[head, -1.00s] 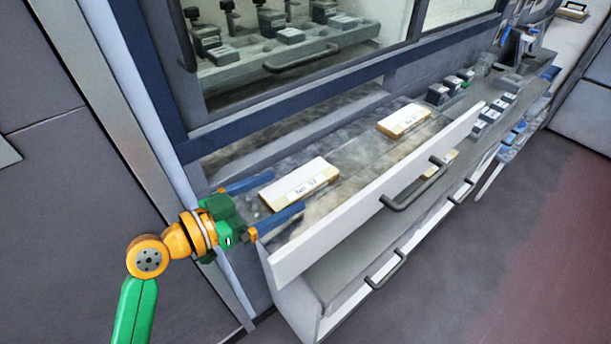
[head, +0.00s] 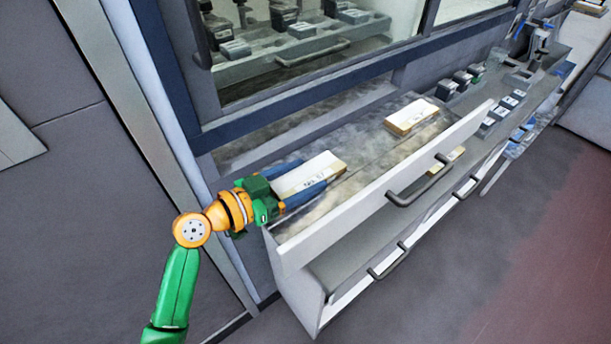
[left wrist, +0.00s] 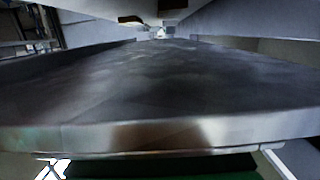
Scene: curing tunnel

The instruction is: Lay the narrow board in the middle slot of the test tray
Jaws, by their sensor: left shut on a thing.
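A white-topped, tan-sided flat block (head: 308,174) with a printed label lies in the open drawer in the head view. I cannot tell whether it is the narrow board. My left gripper (head: 303,184) is shut on it, with one blue finger along each long side. In the left wrist view a dark, flat surface with a pale front edge (left wrist: 150,135) fills the middle, close to the camera. A grey tray (head: 290,61) with several grey blocks in it stands behind the window; I cannot tell whether it is the test tray. My right gripper is not in view.
A second white-topped block (head: 411,117) lies farther back in the drawer. The white drawer front (head: 330,232) with its dark handle (head: 420,186) runs along the right. Several small dark blocks (head: 500,114) stand on the counter beyond. A blue-grey window frame (head: 300,96) borders the left.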

